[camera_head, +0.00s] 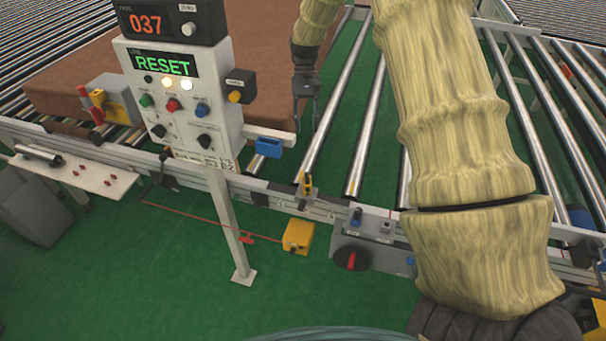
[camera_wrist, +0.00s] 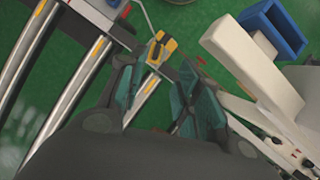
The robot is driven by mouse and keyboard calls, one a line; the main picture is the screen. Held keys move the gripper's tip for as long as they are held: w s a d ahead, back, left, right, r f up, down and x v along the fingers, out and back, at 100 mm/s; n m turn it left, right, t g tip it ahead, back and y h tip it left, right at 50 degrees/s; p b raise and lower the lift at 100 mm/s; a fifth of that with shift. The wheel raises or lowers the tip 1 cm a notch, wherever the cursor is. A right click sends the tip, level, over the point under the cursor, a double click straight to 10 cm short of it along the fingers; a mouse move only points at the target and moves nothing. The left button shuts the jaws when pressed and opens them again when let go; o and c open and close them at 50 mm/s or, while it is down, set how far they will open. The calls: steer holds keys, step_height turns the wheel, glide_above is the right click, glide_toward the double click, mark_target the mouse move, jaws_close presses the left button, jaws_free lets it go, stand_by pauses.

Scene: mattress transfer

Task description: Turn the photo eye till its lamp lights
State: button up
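The photo eye looks to be the small yellow and black unit (camera_head: 306,184) on the conveyor's near side rail; it also shows in the wrist view (camera_wrist: 160,48), just beyond my fingertips. I cannot make out a lit lamp on it. My gripper (camera_head: 305,118) points down above the rollers, behind and above the unit and apart from it. In the wrist view its two fingers (camera_wrist: 157,85) are spread with nothing between them.
A control panel (camera_head: 207,110) on a post shows RESET, with two lit lamps. A brown mattress (camera_head: 75,65) lies behind it. A blue box-like part (camera_head: 268,147) sits beside the rail. A yellow box (camera_head: 298,236) with a red cord hangs below. A grey switch box (camera_head: 365,250) is to the right.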

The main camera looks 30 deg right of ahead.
steer(key=s+f+b, duration=0.2)
steer(key=b, duration=0.5)
glide_toward(307, 175)
steer(key=p+x, duration=0.3)
steer(key=x, duration=0.6)
steer(key=c, duration=0.7)
steer(key=shift+m+t+y, duration=0.5)
steer(key=shift+m+y, duration=0.2)
steer(key=shift+m, duration=1.5)
steer(key=o, duration=0.7)
